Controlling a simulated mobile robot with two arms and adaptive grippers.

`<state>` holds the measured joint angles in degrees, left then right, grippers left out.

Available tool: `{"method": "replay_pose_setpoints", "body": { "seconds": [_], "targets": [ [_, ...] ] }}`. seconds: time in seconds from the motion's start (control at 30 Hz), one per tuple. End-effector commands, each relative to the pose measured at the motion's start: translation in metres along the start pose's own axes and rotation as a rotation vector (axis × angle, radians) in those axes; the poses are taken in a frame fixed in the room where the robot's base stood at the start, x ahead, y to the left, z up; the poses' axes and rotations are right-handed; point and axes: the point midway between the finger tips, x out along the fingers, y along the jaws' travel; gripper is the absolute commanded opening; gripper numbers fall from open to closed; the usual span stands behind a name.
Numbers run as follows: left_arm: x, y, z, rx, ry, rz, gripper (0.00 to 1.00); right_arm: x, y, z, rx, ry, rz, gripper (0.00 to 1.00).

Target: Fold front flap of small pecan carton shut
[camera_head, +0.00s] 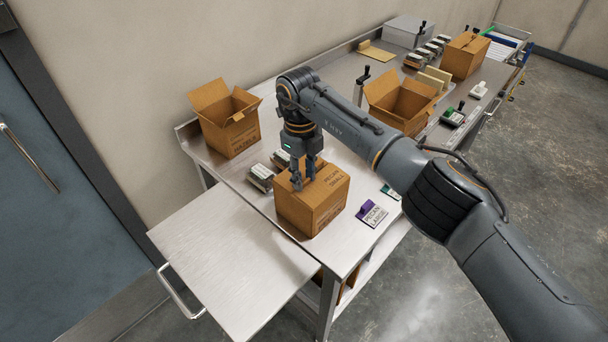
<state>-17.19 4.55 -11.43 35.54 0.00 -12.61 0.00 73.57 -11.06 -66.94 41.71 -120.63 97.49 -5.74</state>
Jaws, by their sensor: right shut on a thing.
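The small pecan carton (322,205) is a brown cardboard box near the front edge of the steel bench. Lettering that reads as pecan small shows on its upper right part, and its top looks mostly covered. My right gripper (304,182) points down at the carton's upper left edge, its fingers touching the cardboard. It is shut on part of the carton; the fingers hide exactly which part, and I cannot tell how the front flap lies. My left gripper is out of view.
An open carton (229,130) stands at the back left, and another open carton (400,104) stands to the right behind my arm. Dark small items (261,176) lie left of the pecan carton. A purple-clipped label card (373,214) lies right. The left bench leaf (215,255) is clear.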

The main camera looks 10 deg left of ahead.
Motion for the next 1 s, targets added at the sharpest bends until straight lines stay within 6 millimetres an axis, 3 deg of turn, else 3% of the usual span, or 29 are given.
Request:
{"method": "replay_pose_setpoints", "body": {
  "seconds": [0.17,0.2,0.3,0.67,0.77,1.0],
  "targets": [
    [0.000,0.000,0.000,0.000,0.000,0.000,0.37,0.002,0.002,0.000,0.000,0.001,0.004,0.00],
    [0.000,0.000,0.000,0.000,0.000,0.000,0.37,0.002,0.002,0.000,0.000,0.001,0.004,0.35],
    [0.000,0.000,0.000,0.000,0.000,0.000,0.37,0.002,0.001,0.000,0.000,0.000,0.003,0.53],
    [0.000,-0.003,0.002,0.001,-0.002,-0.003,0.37,-0.004,0.000,0.000,0.000,-0.002,0.000,0.53],
    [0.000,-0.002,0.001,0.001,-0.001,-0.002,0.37,-0.017,0.000,0.001,0.000,-0.004,0.000,0.53],
    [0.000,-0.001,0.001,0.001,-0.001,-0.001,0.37,-0.067,0.000,0.001,0.000,-0.003,-0.002,0.53]
  ]
}}
